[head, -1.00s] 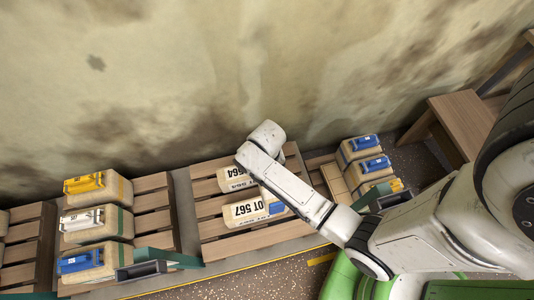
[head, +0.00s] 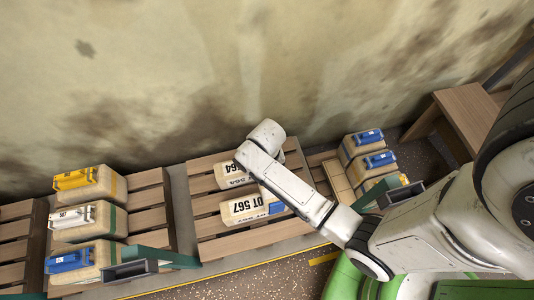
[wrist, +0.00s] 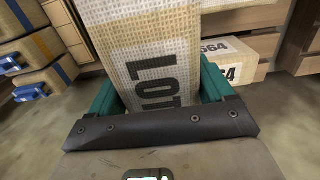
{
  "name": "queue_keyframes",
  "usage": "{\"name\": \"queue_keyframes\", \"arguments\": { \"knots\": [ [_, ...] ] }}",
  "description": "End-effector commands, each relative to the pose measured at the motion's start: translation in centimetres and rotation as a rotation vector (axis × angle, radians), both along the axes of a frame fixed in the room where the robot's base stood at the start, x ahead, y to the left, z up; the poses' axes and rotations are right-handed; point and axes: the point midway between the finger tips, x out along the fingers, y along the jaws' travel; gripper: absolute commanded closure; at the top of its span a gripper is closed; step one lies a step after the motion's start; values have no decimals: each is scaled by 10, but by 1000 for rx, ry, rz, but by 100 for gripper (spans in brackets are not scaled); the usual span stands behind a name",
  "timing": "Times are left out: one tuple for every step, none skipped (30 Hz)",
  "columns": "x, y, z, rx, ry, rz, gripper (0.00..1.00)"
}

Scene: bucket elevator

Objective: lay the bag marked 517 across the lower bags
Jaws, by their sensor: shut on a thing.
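My gripper (wrist: 160,88) has its teal fingers shut on a woven cream bag (wrist: 145,35) in the wrist view. Dark letters LOT show on it; its number is hidden, so I cannot confirm 517. In the head view my arm hides the gripper. Two cream bags lie on the middle pallet (head: 215,250). The rear one (head: 232,173) seems marked 564 and shows behind the held bag in the wrist view (wrist: 225,62). The nearer one (head: 240,209) reads 567. Both are partly covered by my arm.
The left pallet (head: 150,200) bears bags with yellow (head: 75,178), white (head: 72,217) and blue (head: 70,260) tags. More bags (head: 378,162) stand right of my arm. A green bracket (head: 165,258) juts at the left. A wooden table (head: 460,110) stands far right; a stained wall rises behind.

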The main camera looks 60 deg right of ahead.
Motion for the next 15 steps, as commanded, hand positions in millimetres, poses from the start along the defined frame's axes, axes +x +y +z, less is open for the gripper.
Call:
{"name": "queue_keyframes", "arguments": {
  "knots": [
    [2, -1, 3, -3, -6, 0, 100],
    [2, -1, 3, -3, -6, 0, 100],
    [2, -1, 3, -2, -5, 0, 100],
    [2, -1, 2, -2, -5, 0, 100],
    [2, -1, 2, -3, -4, 0, 100],
    [2, -1, 2, -3, -4, 0, 100],
    [2, -1, 2, -3, -4, 0, 100],
    [2, -1, 2, -3, -4, 0, 100],
    [2, -1, 2, -3, -4, 0, 100],
    [2, -1, 1, -3, -4, 0, 100],
    [2, -1, 1, -3, -4, 0, 100],
    [2, -1, 0, -3, -4, 0, 100],
    [2, -1, 0, -3, -4, 0, 100],
    [2, -1, 0, -3, -4, 0, 100],
    [2, -1, -1, -3, -4, 0, 100]
  ]
}}
